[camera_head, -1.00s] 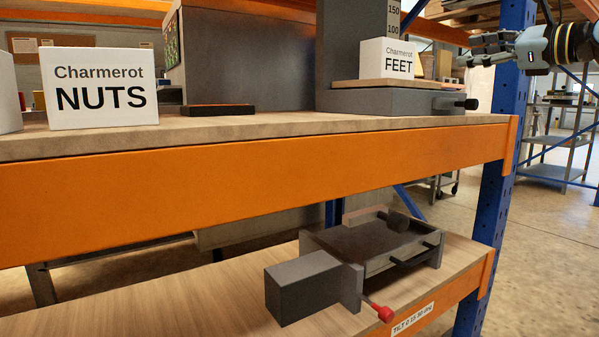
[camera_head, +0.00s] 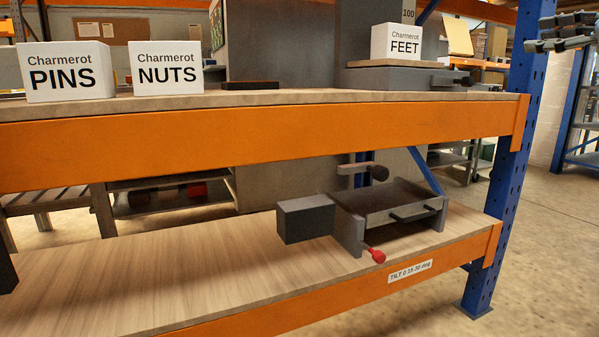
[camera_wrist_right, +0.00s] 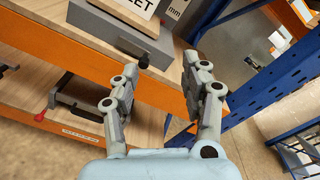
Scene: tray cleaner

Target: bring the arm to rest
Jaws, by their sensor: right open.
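My right gripper (camera_head: 560,34) is at the upper right edge of the head view, to the right of the blue rack post, with its fingers pointing left. In the right wrist view the same gripper (camera_wrist_right: 158,92) is open and empty. Its two fingers stand apart, with the orange shelf edge and the blue post beyond them. It appears to touch nothing. My left gripper shows in neither view.
A grey tray device (camera_head: 400,205) with a red knob (camera_head: 377,256) stands on the lower shelf. The blue post (camera_head: 511,160) is close to my right gripper.

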